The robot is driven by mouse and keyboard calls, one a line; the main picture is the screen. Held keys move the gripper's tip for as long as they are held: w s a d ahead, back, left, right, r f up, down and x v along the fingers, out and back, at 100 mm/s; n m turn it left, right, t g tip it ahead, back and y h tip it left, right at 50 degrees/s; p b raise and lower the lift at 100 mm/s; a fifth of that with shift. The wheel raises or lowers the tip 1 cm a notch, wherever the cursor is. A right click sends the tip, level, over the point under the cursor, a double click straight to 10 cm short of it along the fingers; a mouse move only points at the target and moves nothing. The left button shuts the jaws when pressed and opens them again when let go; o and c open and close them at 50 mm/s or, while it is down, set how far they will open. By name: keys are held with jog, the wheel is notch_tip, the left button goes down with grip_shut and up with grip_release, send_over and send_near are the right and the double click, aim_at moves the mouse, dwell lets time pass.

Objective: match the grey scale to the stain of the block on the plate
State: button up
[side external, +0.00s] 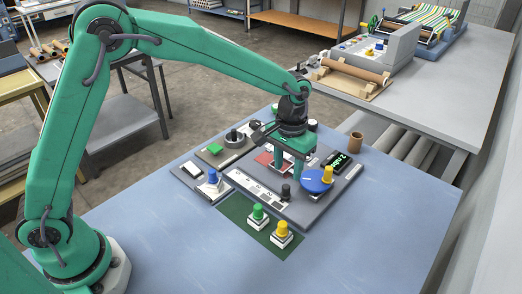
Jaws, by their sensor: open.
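My gripper (287,174) points down over the middle of a grey control board (305,213), its green fingers apart. A pale strip with small marks, apparently the grey scale (255,188), lies along the front of the board. A black knob (286,192) stands at the strip's right end, just in front of the fingers. A reddish flat patch (264,158) lies behind and left of the fingers, partly covered by them. I cannot make out the block, its stain or which part is the plate. Whether the fingertips touch anything is unclear.
A blue disc (314,184) with a yellow knob and a black display (342,164) with green digits sit right of my gripper. A blue knob (212,178) stands left. Green and yellow knobs stand on a green mat (236,212) in front. A brown cup (355,143) stands behind right.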

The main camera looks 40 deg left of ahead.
aim_at(286, 186)
jog(key=shift+f, duration=3.75)
grip_shut()
